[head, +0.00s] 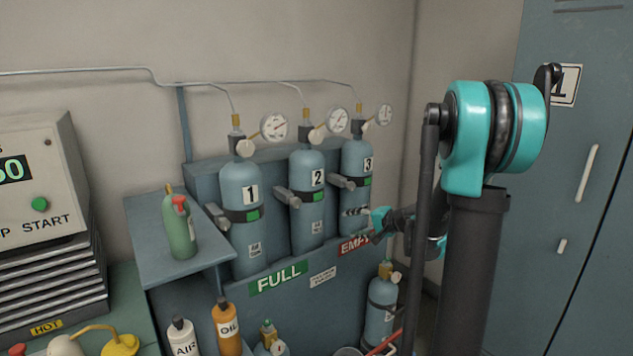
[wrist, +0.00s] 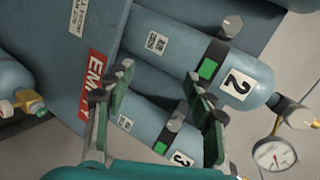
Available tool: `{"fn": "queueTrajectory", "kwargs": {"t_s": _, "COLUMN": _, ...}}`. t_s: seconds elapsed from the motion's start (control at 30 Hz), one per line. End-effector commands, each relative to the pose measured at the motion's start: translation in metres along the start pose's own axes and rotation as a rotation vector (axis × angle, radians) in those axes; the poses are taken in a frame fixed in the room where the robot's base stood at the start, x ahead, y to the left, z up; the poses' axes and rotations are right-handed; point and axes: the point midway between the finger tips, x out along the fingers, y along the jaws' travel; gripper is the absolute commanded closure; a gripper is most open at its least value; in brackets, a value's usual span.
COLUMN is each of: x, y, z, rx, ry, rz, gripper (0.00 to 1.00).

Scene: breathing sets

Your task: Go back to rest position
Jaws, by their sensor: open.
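My gripper (head: 376,224) is in front of the lower part of blue cylinder 3 (head: 356,165) in the head view. In the wrist view my gripper (wrist: 158,76) has its two fingers spread, with nothing held between them. Cylinder 3 (wrist: 150,118) shows behind and between the fingers, partly hidden by them. I cannot tell whether a finger touches it. Cylinder 2 (wrist: 180,50) lies beyond the fingertips in the wrist view. My arm stands upright at the right in the head view.
Cylinder 1 (head: 241,222) and cylinder 2 (head: 307,222) stand in the rack with gauges on top. A green bottle (head: 180,232) stands on the side shelf. A small cylinder (head: 381,312) stands below the red EMPTY label (head: 354,245). A grey locker (head: 580,150) is at the right.

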Motion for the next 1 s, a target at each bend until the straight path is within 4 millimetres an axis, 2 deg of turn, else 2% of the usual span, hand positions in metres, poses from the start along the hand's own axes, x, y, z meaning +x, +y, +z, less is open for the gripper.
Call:
{"fn": "queueTrajectory", "kwargs": {"t_s": 0.03, "x": -0.008, "y": 0.008, "z": 0.025, "rx": -0.052, "ry": -0.018, "rz": 0.058, "gripper": 0.46}}
{"fn": "queueTrajectory", "kwargs": {"t_s": 0.2, "x": -0.042, "y": 0.049, "z": 0.091, "rx": -0.234, "ry": -0.073, "rz": 0.265, "gripper": 0.46}}
{"fn": "queueTrajectory", "kwargs": {"t_s": 0.4, "x": -0.095, "y": 0.108, "z": 0.154, "rx": -0.447, "ry": -0.134, "rz": 0.506, "gripper": 0.46}}
{"fn": "queueTrajectory", "kwargs": {"t_s": 0.5, "x": -0.125, "y": 0.139, "z": 0.178, "rx": -0.551, "ry": -0.162, "rz": 0.626, "gripper": 0.46}}
{"fn": "queueTrajectory", "kwargs": {"t_s": 0.6, "x": -0.153, "y": 0.167, "z": 0.195, "rx": -0.641, "ry": -0.184, "rz": 0.73, "gripper": 0.46}}
{"fn": "queueTrajectory", "kwargs": {"t_s": 0.73, "x": -0.18, "y": 0.192, "z": 0.207, "rx": -0.725, "ry": -0.202, "rz": 0.83, "gripper": 0.46}}
{"fn": "queueTrajectory", "kwargs": {"t_s": 0.83, "x": -0.192, "y": 0.203, "z": 0.211, "rx": -0.76, "ry": -0.209, "rz": 0.874, "gripper": 0.46}}
{"fn": "queueTrajectory", "kwargs": {"t_s": 1.0, "x": -0.197, "y": 0.208, "z": 0.212, "rx": -0.777, "ry": -0.212, "rz": 0.895, "gripper": 0.46}}
